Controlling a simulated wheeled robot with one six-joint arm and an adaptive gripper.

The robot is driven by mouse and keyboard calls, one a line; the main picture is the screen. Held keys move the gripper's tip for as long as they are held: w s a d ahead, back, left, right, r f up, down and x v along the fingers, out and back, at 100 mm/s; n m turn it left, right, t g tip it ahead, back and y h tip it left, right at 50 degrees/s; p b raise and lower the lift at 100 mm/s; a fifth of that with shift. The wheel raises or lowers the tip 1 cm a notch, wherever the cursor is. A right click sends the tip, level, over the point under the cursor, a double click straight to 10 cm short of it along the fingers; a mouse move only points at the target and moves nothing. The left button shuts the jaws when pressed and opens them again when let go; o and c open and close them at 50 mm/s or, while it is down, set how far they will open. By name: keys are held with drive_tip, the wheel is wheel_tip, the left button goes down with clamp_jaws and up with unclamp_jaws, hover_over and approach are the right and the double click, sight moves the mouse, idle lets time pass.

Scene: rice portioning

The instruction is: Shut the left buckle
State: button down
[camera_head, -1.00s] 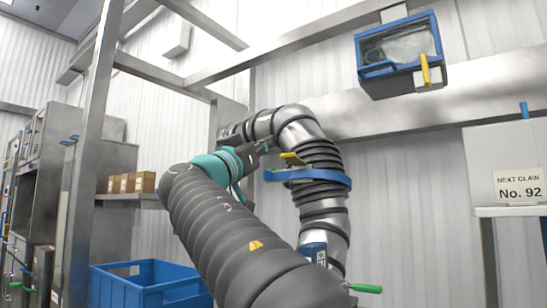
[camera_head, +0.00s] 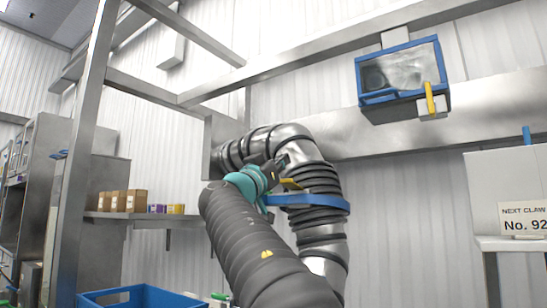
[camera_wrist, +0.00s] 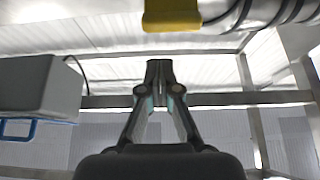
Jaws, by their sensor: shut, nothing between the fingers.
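A yellow lever (camera_head: 291,185), apparently the left buckle, sits on the left side of a blue band (camera_head: 325,203) around a ribbed metal pipe. It also shows in the wrist view as a yellow block (camera_wrist: 172,15) at the top edge, cut off by the frame. My gripper (camera_head: 282,162) is just above and beside the lever in the head view. In the wrist view my gripper (camera_wrist: 158,68) is shut and empty, its fingertips below the yellow block in the picture. I cannot tell whether they touch. The rest of the latch is hidden.
A blue-framed box (camera_head: 403,75) with a yellow handle hangs upper right. A shelf (camera_head: 140,217) with small boxes and a blue bin (camera_head: 145,297) are at the left. A metal post (camera_head: 80,150) stands at left. A sign panel (camera_head: 505,190) is at right.

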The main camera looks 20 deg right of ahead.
sight(291, 185)
drive_tip(key=shift+d+f, duration=0.1)
drive_tip(key=shift+f, duration=1.55)
